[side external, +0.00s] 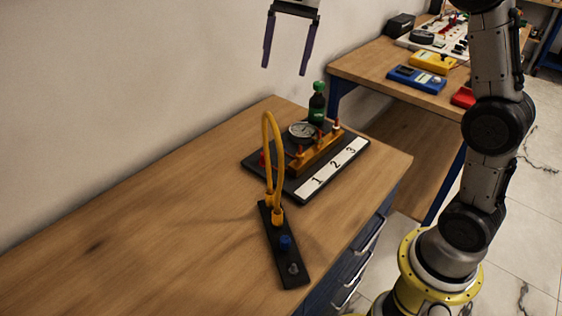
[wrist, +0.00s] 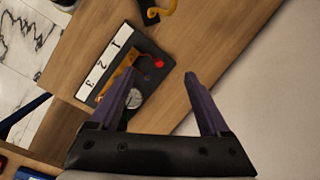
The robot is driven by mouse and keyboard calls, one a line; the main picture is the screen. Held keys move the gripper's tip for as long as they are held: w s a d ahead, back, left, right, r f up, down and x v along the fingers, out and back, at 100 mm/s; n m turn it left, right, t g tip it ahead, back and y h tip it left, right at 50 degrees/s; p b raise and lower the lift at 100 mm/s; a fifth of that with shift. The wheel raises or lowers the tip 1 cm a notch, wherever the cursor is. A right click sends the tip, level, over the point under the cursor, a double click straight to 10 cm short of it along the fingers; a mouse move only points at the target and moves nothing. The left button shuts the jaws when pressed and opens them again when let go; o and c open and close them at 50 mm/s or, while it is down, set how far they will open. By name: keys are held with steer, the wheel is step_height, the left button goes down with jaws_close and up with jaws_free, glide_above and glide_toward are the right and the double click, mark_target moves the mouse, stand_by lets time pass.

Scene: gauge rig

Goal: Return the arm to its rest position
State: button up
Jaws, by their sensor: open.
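My gripper (side external: 287,68) is at the top of the side view, open and empty, with its two purple fingers pointing down well above the bench. In the wrist view my gripper (wrist: 161,83) shows its fingers spread apart with bare wall and wood between them. Below it on the bench is the gauge rig: a dark base plate (side external: 254,160) with a white strip marked 1, 2, 3 (side external: 333,168), an orange manifold (side external: 315,154) and a round gauge (side external: 301,130). The gauge also shows in the wrist view (wrist: 134,98), partly beside a finger.
A yellow hose (side external: 267,142) arches up from a black strip (side external: 291,265) with a blue knob (side external: 285,243). A green-black bottle (side external: 317,103) stands behind the manifold. A second bench with meters (side external: 417,79) is at the back right. The left bench top is clear.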

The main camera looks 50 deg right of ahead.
steer(key=s+a+r+n+t+h, duration=0.1)
steer(key=s+n, duration=0.1)
steer(key=s, duration=0.6)
steer(key=s+a+r+n+t, duration=0.1)
steer(key=s+n+t, duration=0.1)
steer(key=s, duration=0.6)
steer(key=s+d+f+n+t+h, duration=0.2)
steer(key=s+f+n, duration=0.5)
steer(key=s+f, duration=0.2)
step_height(320, 180, down, 2)
steer(key=shift+d+f, duration=0.1)
steer(key=shift+d, duration=0.15)
